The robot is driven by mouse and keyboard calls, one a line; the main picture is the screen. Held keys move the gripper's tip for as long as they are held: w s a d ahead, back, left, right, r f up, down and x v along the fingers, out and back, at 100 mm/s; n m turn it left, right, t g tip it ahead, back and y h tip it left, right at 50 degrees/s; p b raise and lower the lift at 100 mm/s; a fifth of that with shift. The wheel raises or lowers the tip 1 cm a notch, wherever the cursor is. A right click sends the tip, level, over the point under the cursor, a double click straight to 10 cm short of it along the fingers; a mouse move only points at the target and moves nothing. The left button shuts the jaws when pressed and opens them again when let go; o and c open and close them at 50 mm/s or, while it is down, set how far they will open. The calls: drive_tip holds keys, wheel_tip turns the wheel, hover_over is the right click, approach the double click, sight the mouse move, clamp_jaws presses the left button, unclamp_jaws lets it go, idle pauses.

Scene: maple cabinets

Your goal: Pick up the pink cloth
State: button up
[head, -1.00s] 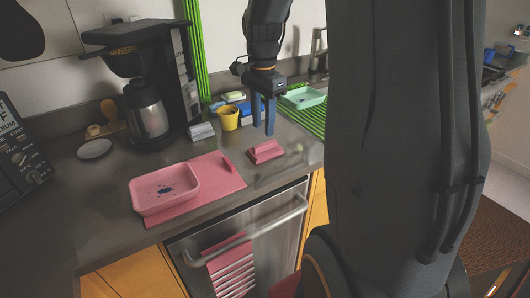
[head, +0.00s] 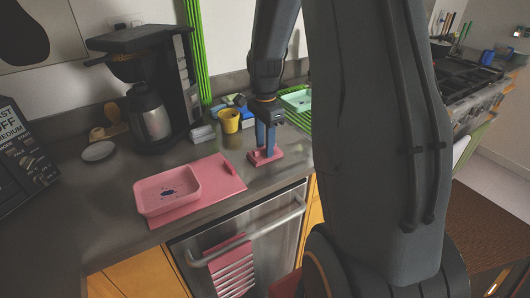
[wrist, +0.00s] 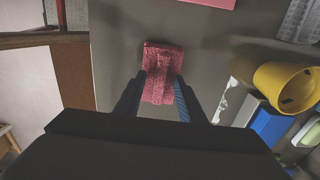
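The pink cloth (head: 278,155) lies folded on the grey counter, right of the pink mat. In the wrist view the cloth (wrist: 161,60) is between and just beyond my fingertips. My gripper (head: 266,151) points down with its blue fingers at the cloth; they also show in the wrist view (wrist: 160,78). The fingers are apart, one on each side of the cloth's middle. They hide part of the cloth in the head view, and I cannot tell whether they touch it.
A pink tray (head: 167,190) sits on a pink mat (head: 222,180) to the left. A yellow cup (head: 229,121), a blue item (wrist: 270,125) and a coffee maker (head: 148,95) stand behind. A striped red towel (head: 230,262) hangs on the dishwasher handle (head: 250,232) below the counter edge.

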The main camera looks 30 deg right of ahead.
clamp_jaws()
drive_tip(key=shift+r, duration=0.1)
wheel_tip(320, 180, up, 10)
drive_tip(key=b, duration=0.2)
idle(0.4)
idle(0.4)
